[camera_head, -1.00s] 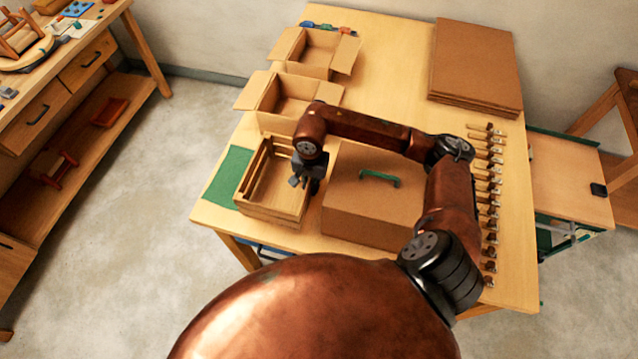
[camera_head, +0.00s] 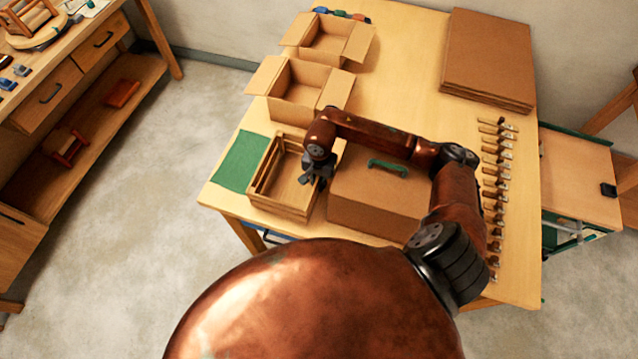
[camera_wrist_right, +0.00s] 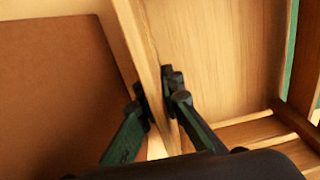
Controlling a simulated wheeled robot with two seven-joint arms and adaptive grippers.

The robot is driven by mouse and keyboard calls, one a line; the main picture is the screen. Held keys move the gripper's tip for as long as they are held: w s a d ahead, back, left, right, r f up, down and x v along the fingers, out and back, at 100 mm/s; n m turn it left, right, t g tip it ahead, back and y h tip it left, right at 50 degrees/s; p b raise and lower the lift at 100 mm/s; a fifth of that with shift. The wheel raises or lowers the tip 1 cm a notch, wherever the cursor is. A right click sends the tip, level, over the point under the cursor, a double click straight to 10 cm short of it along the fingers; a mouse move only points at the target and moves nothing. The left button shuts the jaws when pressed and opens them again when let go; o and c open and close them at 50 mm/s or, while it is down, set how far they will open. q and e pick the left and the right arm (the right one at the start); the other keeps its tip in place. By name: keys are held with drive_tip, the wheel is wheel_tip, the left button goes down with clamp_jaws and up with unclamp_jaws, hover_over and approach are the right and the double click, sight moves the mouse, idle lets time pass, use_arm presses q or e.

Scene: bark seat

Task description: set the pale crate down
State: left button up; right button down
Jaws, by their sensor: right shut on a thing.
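The pale crate (camera_head: 263,207) is a slatted wooden box, open at the top and empty where I can see in. It is at the near left of the table, beside the green mat (camera_head: 238,163), and looks level. My right gripper (camera_head: 312,178) is at its right wall. In the right wrist view the gripper (camera_wrist_right: 157,90) has one finger on each side of the crate's thin wall (camera_wrist_right: 147,50), shut on it. The crate's underside is hidden, so I cannot tell whether it touches the table. My left gripper is not in view.
A closed cardboard box (camera_head: 370,205) with a green handle (camera_head: 388,168) stands close to the crate's right. Two open cardboard boxes (camera_head: 296,110) (camera_head: 325,45) stand behind. Flat cardboard (camera_head: 490,55) and a row of tools (camera_head: 497,165) lie on the right. The table (camera_head: 415,70) is clear at the back middle.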

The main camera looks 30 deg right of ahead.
drive_tip(key=c, duration=2.1)
unclamp_jaws()
drive_tip(key=shift+f, duration=0.1)
drive_tip(key=shift+r, duration=0.2)
wheel_tip(320, 180, up, 12)
drive_tip(key=shift+s+d+b, duration=0.1)
drive_tip(key=shift+b, duration=0.5)
